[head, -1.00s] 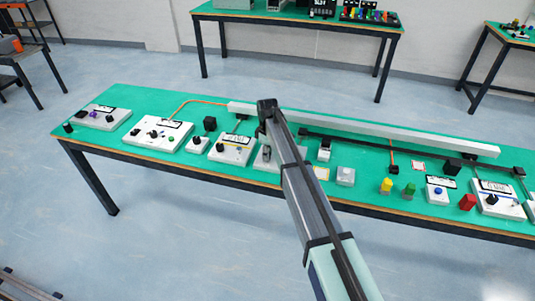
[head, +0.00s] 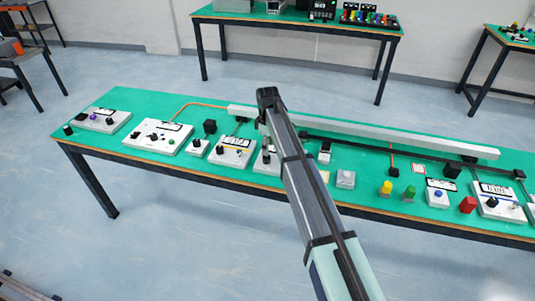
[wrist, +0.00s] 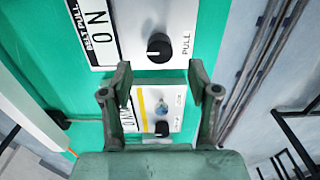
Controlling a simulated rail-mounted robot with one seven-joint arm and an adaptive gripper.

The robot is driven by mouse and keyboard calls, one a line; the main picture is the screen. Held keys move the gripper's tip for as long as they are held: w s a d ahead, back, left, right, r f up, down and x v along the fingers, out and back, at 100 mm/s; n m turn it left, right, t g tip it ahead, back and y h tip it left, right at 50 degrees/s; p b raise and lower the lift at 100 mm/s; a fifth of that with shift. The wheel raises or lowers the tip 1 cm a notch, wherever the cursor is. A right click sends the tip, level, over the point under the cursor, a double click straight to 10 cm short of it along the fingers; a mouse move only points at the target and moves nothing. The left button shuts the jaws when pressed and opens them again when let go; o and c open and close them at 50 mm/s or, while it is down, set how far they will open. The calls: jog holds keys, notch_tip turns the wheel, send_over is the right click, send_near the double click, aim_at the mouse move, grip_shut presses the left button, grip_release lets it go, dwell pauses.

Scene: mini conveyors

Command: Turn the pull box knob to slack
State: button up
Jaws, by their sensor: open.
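In the wrist view a white box carries a label reading "BELT PULL" and "ON". Its round black knob (wrist: 160,47) has a white pointer line and the word "PULL" beside it. I see no "slack" mark. My gripper (wrist: 162,80) is open and empty, with its two fingers spread below the knob in the picture and apart from it. In the head view the pull box (head: 264,160) is partly hidden behind my arm; its knob cannot be made out there.
A neighbouring white box (wrist: 173,97) with a yellow stripe, a blue-grey knob and a black knob shows between the fingers. Other control boxes, such as a white one (head: 165,140), line the green table (head: 120,100). A long white rail (head: 400,139) runs along the back.

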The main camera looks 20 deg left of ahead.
notch_tip(320, 180, up, 6)
jog(key=shift+f, duration=0.1)
dwell(0.5)
